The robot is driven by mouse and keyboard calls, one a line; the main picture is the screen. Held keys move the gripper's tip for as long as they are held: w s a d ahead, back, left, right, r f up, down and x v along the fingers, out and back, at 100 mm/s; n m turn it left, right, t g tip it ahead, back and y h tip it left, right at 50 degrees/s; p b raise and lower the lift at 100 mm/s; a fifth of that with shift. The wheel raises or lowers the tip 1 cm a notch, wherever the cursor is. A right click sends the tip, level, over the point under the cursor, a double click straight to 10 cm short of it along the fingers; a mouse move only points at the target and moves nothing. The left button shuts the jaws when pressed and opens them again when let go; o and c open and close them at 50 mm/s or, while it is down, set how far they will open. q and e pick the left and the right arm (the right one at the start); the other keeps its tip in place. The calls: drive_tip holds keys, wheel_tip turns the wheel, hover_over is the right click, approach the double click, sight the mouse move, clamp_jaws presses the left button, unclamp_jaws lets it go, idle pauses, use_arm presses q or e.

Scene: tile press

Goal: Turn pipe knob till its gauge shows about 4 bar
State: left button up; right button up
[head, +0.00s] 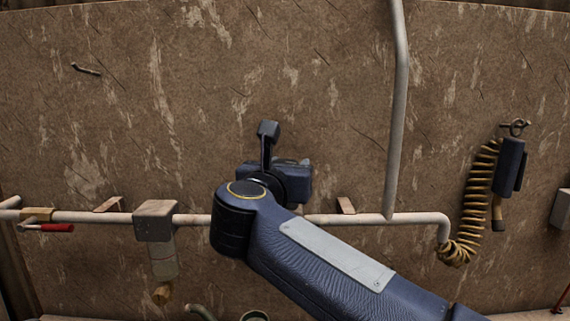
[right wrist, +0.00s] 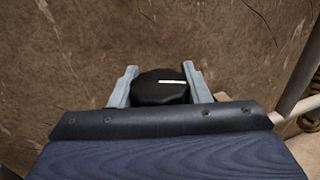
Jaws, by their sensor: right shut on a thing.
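My right gripper (head: 287,180) is at the wall pipe in the middle of the head view, where my own arm hides its fingers. In the right wrist view its two grey fingers (right wrist: 161,80) stand one on each side of a round black knob (right wrist: 158,94) and are shut on it. The knob has a pale line on its top, lying nearly level and reaching to the right in that view. The knob is hidden in the head view. The gauge's dial shows in neither view, so its reading cannot be told. My left gripper is out of view.
A pale pipe (head: 370,219) runs along the brown wall, with a riser (head: 397,110). On its left are a red-handled valve (head: 55,228) and a box with a clear bowl (head: 155,221). On the right hang a coiled hose (head: 478,190) and a dark blue tool (head: 509,167).

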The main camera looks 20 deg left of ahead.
drive_tip(key=m+h+p, duration=0.1)
drive_tip(key=m+h, duration=0.1)
drive_tip(key=h, duration=0.1)
drive_tip(key=shift+r, duration=0.2)
drive_tip(key=m+g+h+p, duration=0.1)
drive_tip(key=h+p, duration=0.1)
drive_tip(key=m+g+h+p, duration=0.1)
drive_tip(key=m+h+p, duration=0.1)
drive_tip(key=h, duration=0.1)
drive_tip(key=d+m+g+h+p, duration=0.1)
drive_tip(key=m+h+p, duration=0.1)
drive_tip(key=h, duration=0.1)
drive_tip(key=shift+s, duration=0.15)
drive_tip(key=shift+d+f+m+g+h+p, duration=0.1)
drive_tip(key=shift+d+m+g+h+p, duration=0.05)
drive_tip(key=shift+m+g+h+p, duration=0.75)
drive_tip(key=o, duration=1)
drive_tip(key=shift+f, duration=0.1)
drive_tip(key=shift+s, duration=0.1)
